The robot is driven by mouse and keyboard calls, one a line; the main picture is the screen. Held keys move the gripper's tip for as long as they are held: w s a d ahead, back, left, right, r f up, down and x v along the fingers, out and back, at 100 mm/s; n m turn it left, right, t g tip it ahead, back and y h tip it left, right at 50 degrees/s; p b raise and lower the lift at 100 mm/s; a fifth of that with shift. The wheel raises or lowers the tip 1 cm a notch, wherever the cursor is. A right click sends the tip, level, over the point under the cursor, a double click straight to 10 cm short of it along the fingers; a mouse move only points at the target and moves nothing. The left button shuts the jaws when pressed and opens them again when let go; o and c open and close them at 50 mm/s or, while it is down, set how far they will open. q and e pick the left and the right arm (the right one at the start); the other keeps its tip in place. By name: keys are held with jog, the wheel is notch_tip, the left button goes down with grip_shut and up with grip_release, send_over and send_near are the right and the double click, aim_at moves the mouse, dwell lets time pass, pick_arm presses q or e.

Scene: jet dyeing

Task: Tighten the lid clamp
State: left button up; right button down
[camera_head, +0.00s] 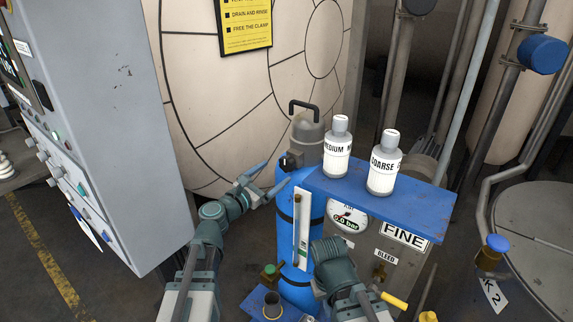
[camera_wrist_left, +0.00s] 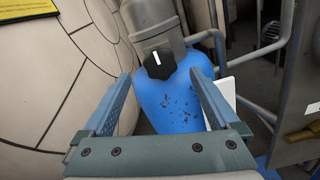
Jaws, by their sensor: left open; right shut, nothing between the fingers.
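The blue cylinder (camera_head: 286,215) stands upright with a grey lid (camera_head: 307,140) and a black handle on top. A black knob with a white mark, seemingly the lid clamp (camera_head: 291,161), sits at the lid's front left. In the left wrist view the knob (camera_wrist_left: 158,66) is near the centre, its white mark almost upright. My left gripper (camera_head: 275,178) is open beside the cylinder's upper left. In its wrist view the fingers (camera_wrist_left: 161,76) spread either side of the knob's line, apart from it. My right gripper (camera_head: 331,253) is shut and empty in front of the cylinder; its fingertips are hard to make out.
A blue shelf (camera_head: 425,190) right of the cylinder holds two white bottles, MEDIUM (camera_head: 337,150) and COARSE (camera_head: 384,165). A gauge (camera_head: 347,217) and a FINE label sit below. A grey control cabinet (camera_head: 110,150) stands left. Pipes and blue-capped valves crowd the right.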

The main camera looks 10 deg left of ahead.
aim_at(285, 165)
pick_arm(q)
jog(key=x, duration=0.7)
jog(key=c, duration=1.4)
